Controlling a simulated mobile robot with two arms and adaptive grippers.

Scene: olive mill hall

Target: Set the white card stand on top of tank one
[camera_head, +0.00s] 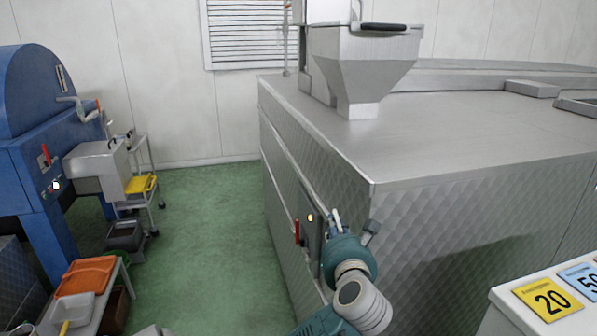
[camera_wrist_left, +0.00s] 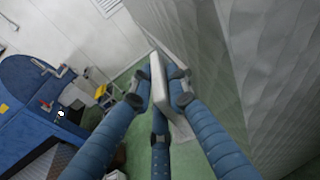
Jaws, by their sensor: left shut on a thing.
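The white card stand (camera_wrist_left: 157,82) is between the blue fingers of my left gripper (camera_wrist_left: 160,92) in the left wrist view, and the fingers are shut on it. In the head view my left gripper (camera_head: 350,228) is in front of the quilted side of a large steel unit (camera_head: 480,130), below its top edge. Only a thin pale edge of the stand (camera_head: 336,221) seems to show there. No label reading tank one is visible, so I cannot tell whether this unit is it. My right gripper is not in view.
A steel hopper (camera_head: 362,62) stands at the back of the unit's top; the top's near part is bare. A red-handled switch panel (camera_head: 308,232) is beside my left gripper. Number cards (camera_head: 549,298) lie on a white surface at lower right. A blue machine (camera_head: 40,130) stands left.

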